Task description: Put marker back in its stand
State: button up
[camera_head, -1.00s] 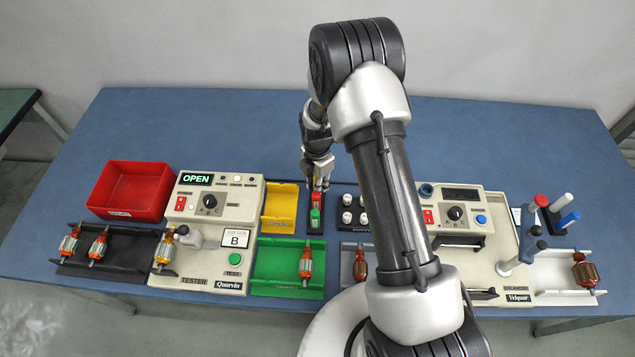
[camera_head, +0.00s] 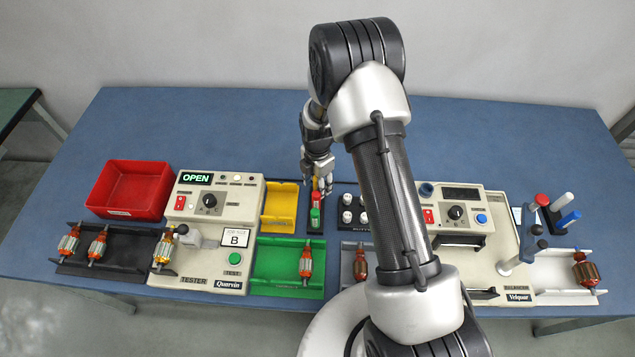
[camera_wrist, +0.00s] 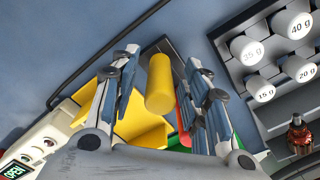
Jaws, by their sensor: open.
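The yellow marker (camera_wrist: 160,85) stands between my gripper's two fingers (camera_wrist: 161,58) in the wrist view, with a gap visible on both sides. In the head view a bit of yellow marker (camera_head: 321,184) shows at my gripper (camera_head: 319,187), above the back of the dark marker stand (camera_head: 316,230). A red marker (camera_head: 316,198) and a green marker (camera_head: 315,216) are in the stand in front of it. My gripper is open around the yellow marker. The marker's lower end is hidden, so its seating is not clear.
A yellow tray (camera_head: 279,214) is close to the left of the stand, with a green tray (camera_head: 268,262) in front. A rack with white weights (camera_head: 347,200) is close on the right. The blue table behind is clear.

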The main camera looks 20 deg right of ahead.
notch_tip(320, 180, up, 12)
dwell(0.6)
jog(key=shift+s, duration=0.1)
dwell(0.4)
